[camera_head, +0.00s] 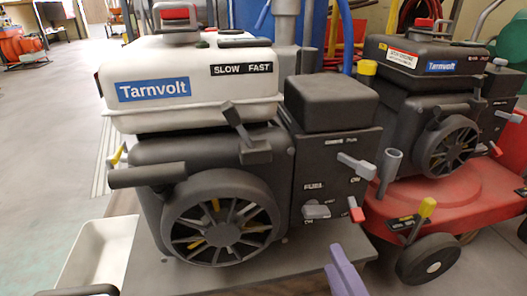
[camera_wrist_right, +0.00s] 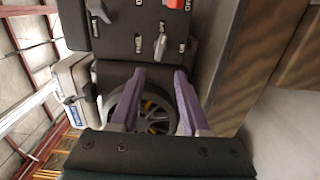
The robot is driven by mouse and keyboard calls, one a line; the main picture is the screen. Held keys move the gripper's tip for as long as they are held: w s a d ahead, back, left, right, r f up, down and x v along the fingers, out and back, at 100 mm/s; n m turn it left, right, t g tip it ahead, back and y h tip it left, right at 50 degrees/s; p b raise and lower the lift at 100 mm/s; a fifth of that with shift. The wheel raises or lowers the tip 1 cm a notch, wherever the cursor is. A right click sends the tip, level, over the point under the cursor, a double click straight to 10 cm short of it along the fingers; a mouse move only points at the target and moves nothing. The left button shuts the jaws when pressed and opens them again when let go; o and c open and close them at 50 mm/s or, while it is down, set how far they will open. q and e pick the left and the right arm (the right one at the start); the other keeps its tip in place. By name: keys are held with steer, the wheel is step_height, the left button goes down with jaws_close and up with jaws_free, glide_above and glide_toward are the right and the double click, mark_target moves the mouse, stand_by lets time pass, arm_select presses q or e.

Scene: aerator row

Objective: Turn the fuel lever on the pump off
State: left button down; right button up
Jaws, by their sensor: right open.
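The pump (camera_head: 200,80) is a dark engine with a white tank marked "Tarnvolt". The fuel lever (camera_head: 317,211) is a small grey handle under the "FUEL" label on its right-hand panel, and its handle points left. In the right wrist view the fuel lever (camera_wrist_right: 160,46) lies just beyond the fingertips, with small labels around it too blurred to read. My right gripper (camera_wrist_right: 160,72) is open and empty, its purple fingers apart, not touching the lever. In the head view only one purple finger (camera_head: 343,272) shows, below the panel. My left gripper is not in view.
A grey choke lever (camera_head: 357,165) and a red switch (camera_head: 356,211) sit near the fuel lever. The flywheel (camera_head: 222,220) is left of the panel. A red machine (camera_head: 430,195) with another dark engine stands close on the right. A white tray (camera_head: 95,250) is at lower left.

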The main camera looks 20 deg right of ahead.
mark_target(315, 217)
steer(key=w+d+n+b, duration=0.1)
steer(key=w+n+b, duration=0.1)
steer(key=n, duration=0.9)
steer(key=w+n+b, duration=0.3)
steer(key=n, duration=0.8)
steer(key=w+d+n+b, duration=0.1)
steer(key=w+n+b, duration=0.1)
steer(key=n, duration=1)
steer(key=shift+w+d, duration=0.3)
steer(key=shift+w, duration=0.25)
steer(key=shift+w+d+b, duration=0.15)
steer(key=shift+w+b, duration=0.25)
steer(key=shift+w, duration=0.25)
